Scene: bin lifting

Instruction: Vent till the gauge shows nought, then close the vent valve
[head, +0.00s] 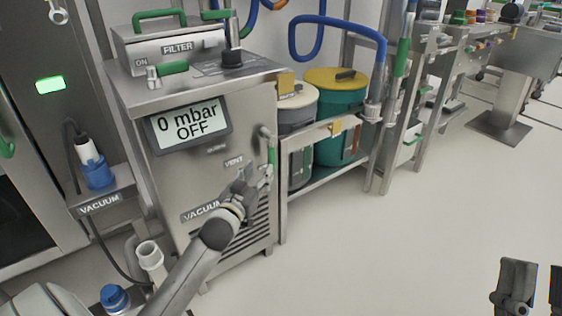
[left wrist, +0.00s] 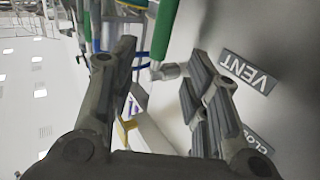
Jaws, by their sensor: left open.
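The gauge display (head: 188,124) on the steel vacuum cabinet reads "0 mbar OFF". The vent valve's green handle (head: 272,152) stands roughly upright at the cabinet's front right edge, right of the VENT label (head: 233,162). My left gripper (head: 254,176) is open beside the lower part of the handle. In the left wrist view the green handle (left wrist: 164,30) and its metal end show beyond and between the spread fingers, with no clear contact. The VENT label (left wrist: 248,72) and a partly hidden "CLO…" label (left wrist: 258,140) are at right. My right gripper (head: 527,288) is cut off at bottom right.
A filter box (head: 170,48) with a green handle sits on the cabinet. Right of it, a frame holds a teal bin with a yellow lid (head: 335,78) and a grey bin (head: 297,107). A vacuum hose holder (head: 98,172) is at left.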

